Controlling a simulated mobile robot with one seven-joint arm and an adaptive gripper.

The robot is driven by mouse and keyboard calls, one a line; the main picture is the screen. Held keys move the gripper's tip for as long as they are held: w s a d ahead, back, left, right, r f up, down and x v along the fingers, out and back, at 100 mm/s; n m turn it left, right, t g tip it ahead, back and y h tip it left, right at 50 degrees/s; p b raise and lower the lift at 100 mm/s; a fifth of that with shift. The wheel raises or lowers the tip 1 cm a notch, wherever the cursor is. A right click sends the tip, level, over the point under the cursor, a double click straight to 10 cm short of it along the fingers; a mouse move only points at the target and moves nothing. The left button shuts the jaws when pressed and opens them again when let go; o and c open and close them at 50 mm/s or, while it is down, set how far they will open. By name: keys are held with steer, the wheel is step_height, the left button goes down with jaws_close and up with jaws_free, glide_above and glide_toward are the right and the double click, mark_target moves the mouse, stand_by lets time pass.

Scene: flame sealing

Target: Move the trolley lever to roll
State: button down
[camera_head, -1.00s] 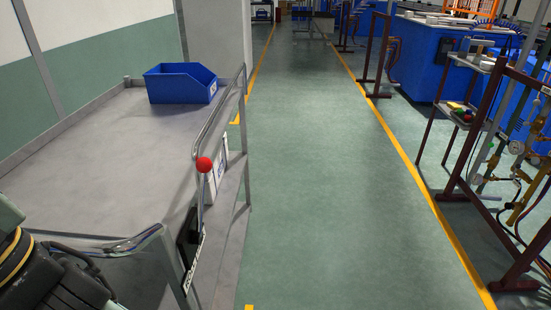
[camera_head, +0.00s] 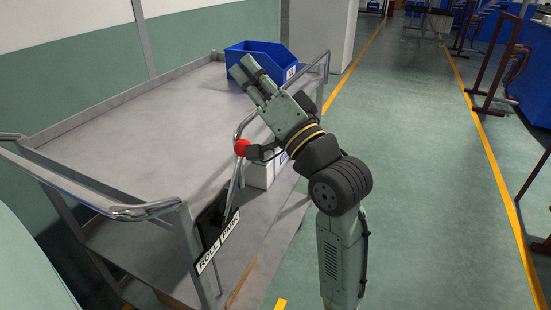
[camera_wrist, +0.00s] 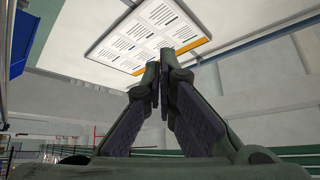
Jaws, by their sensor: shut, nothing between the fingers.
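The trolley (camera_head: 130,130) has a grey deck and metal rails. Its lever (camera_head: 234,187) is a thin metal rod with a red ball knob (camera_head: 241,147), rising from a dark bracket on the near right side. A plate (camera_head: 219,242) below reads ROLL at the near end and PARK at the far end. The lever leans up toward the PARK end. My gripper (camera_head: 242,68) is shut and empty, pointing up and left above the trolley's right edge, beyond the knob. A dark part of my wrist shows right beside the knob; whether they touch is unclear. The wrist view shows the closed fingers (camera_wrist: 158,78).
A blue bin (camera_head: 262,52) stands at the deck's far right corner. A white box (camera_head: 262,174) sits on the lower shelf. The green aisle floor (camera_head: 415,190) to the right is clear between yellow lines. Dark red stands (camera_head: 500,75) line its far side.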

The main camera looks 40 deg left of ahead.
steer(key=w+d+f+m+g+h+b, duration=0.1)
steer(key=w+d+f+m+g+h, duration=0.1)
steer(key=d+f+m, duration=0.3)
steer(key=w+d+f+m+g+h+b, duration=0.1)
steer(key=w+d+f+m+g+h, duration=0.1)
steer(key=d+f, duration=0.7)
steer(key=f+m+g+h, duration=0.1)
steer(key=m, duration=0.1)
steer(key=shift+w+d+f+m+h, duration=0.25)
steer(key=shift+w+d+m+h, duration=0.05)
steer(key=shift+w+m+h, duration=0.1)
steer(key=s+a+p, duration=0.2)
steer(key=s+a, duration=0.1)
steer(key=a, duration=0.8)
steer(key=shift+s+r+p, duration=0.2)
steer(key=shift+s+p, duration=0.1)
steer(key=shift+s, duration=0.1)
steer(key=shift+s+a+r, duration=0.1)
steer(key=shift+a+r, duration=0.05)
